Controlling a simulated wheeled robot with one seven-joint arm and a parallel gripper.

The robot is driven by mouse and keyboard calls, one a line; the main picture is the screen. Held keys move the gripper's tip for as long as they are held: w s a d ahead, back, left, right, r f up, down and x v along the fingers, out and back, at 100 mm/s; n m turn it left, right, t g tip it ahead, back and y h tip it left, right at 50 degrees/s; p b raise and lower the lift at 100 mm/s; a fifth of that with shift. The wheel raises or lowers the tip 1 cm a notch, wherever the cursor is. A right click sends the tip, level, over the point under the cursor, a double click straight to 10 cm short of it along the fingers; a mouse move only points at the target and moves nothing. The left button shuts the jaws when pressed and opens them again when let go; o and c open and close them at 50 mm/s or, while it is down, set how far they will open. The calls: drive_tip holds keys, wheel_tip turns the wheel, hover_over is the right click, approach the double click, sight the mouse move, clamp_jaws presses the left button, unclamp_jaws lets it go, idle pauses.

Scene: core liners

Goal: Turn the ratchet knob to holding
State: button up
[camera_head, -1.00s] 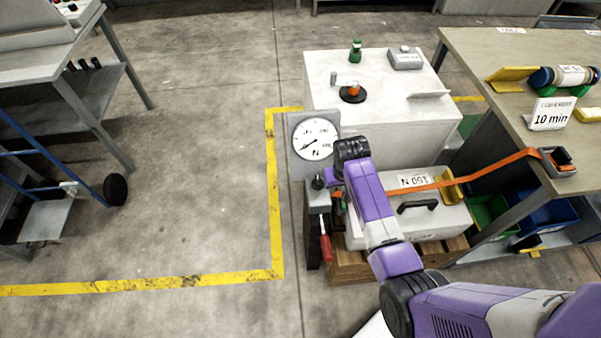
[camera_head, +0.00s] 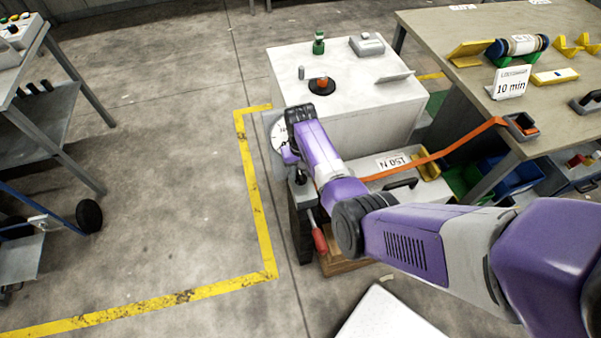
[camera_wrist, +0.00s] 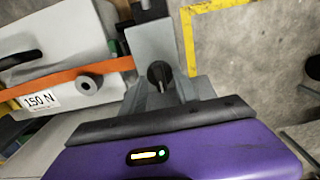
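The ratchet knob is most likely the small black knob (camera_wrist: 158,74) on a grey bracket in the wrist view. In the head view it shows as a dark knob (camera_head: 300,179) on a grey block below the dial, partly behind my arm. My gripper (camera_head: 289,158) hangs over this block, in front of the dial. In the wrist view my gripper's grey fingers (camera_wrist: 165,95) appear spread apart, with the knob between or just beyond them. I see no contact with the knob. No holding mark is readable.
A round dial (camera_head: 279,138) is partly covered by my gripper. A red-handled lever (camera_head: 319,238) hangs below the block.

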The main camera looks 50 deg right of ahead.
drive_tip(key=shift+f, duration=0.3)
clamp_jaws()
